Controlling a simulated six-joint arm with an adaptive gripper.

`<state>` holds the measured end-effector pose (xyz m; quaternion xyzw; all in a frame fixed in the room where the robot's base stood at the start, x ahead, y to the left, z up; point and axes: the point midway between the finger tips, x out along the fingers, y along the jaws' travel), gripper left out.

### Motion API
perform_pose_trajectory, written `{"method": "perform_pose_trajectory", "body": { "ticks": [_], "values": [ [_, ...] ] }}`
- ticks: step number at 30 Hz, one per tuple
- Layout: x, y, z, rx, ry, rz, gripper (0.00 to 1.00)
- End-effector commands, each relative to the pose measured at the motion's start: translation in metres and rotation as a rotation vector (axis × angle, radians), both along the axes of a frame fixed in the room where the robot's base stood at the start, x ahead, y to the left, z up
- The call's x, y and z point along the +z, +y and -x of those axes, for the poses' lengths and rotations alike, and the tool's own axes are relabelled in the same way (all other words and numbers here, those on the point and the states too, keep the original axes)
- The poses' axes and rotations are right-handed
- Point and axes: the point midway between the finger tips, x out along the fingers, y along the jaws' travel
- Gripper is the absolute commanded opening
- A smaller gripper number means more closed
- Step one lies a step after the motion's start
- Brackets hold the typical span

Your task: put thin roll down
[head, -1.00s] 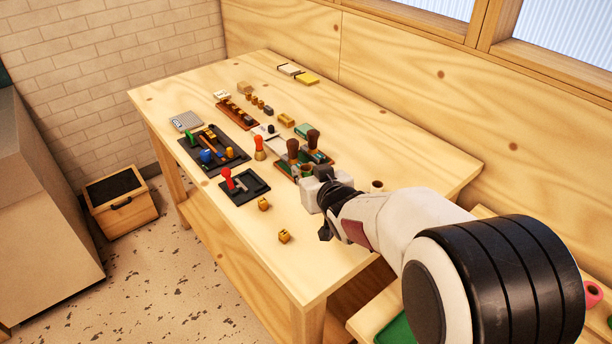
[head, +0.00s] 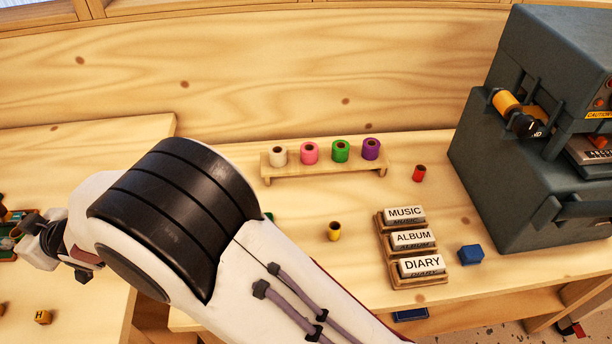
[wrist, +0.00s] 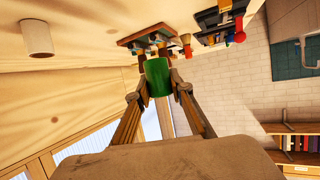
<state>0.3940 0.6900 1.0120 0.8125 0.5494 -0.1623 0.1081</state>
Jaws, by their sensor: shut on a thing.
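My gripper (wrist: 158,84) is shut on a green roll (wrist: 157,74) in the wrist view. The roll's side faces the camera, and its far end is hidden. I cannot tell from its size whether it is the thin roll. In the wrist view the table surface (wrist: 90,60) shows above the roll, with a gap I cannot judge. In the head view my gripper (head: 30,242) is at the far left edge, over the left table, and the held roll cannot be made out. A plain cream roll (wrist: 37,38) stands apart from the gripper on the table.
A wooden rack (head: 325,170) holds several coloured rolls. A dark machine (head: 540,130) stands right. A brown tray (wrist: 142,37) holds tools.

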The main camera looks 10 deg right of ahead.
Motion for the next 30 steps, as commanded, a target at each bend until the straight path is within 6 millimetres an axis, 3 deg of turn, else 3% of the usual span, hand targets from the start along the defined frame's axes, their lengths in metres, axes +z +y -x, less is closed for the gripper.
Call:
{"method": "perform_pose_trajectory", "body": {
  "ticks": [11, 18, 30],
  "values": [
    [-0.023, -0.072, -0.085, -0.140, 0.010, -0.003, 0.10],
    [-0.038, -0.133, -0.139, -0.245, 0.016, -0.007, 0.10],
    [-0.062, -0.245, -0.212, -0.426, 0.021, -0.011, 0.10]
  ]
}}
